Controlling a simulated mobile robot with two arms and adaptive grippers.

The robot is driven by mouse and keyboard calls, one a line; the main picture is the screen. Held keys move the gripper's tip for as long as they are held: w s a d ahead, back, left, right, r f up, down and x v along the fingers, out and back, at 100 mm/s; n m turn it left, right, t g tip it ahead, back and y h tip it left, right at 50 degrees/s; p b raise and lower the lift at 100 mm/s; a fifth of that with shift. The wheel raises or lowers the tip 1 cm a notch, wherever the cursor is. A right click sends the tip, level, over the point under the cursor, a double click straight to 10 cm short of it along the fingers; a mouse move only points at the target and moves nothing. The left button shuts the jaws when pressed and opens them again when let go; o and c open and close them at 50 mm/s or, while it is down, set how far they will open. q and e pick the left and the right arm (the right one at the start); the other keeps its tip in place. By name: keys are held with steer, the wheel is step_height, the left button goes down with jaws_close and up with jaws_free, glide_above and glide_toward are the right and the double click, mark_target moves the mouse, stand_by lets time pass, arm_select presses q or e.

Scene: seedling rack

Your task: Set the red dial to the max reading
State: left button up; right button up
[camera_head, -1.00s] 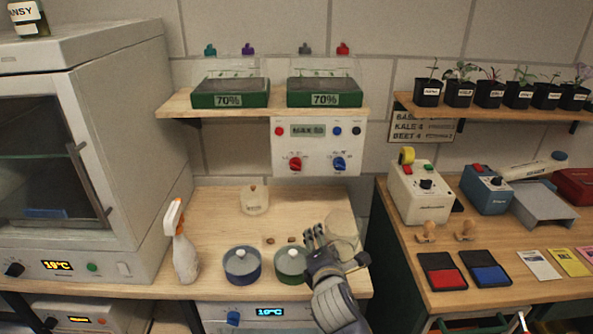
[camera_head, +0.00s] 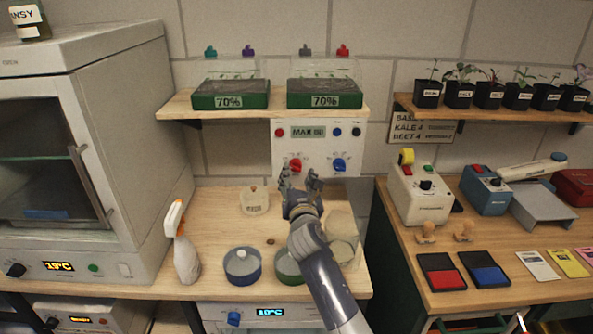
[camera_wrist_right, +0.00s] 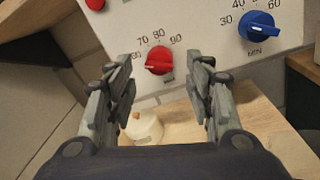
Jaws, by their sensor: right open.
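The red dial (camera_head: 294,165) is on the left of the white wall panel (camera_head: 345,150), below its small display (camera_head: 308,132). It also shows in the right wrist view (camera_wrist_right: 158,62), with numbers printed around it. The blue dial (camera_head: 339,165) is to its right, also in the right wrist view (camera_wrist_right: 257,25). My right gripper (camera_head: 300,178) is open and empty just in front of and below the red dial, apart from it. In the right wrist view its fingers (camera_wrist_right: 163,95) stand either side of the dial's line. My left gripper is not in view.
A shelf with two green trays (camera_head: 230,101) is above the panel. On the bench are a spray bottle (camera_head: 184,250), a lidded pale jar (camera_head: 254,200), a blue pot (camera_head: 242,266) and a green pot (camera_head: 289,264), partly hidden by my arm.

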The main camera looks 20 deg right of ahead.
mark_target(296, 169)
steer(key=shift+x, duration=1.75)
steer(key=c, duration=1.1)
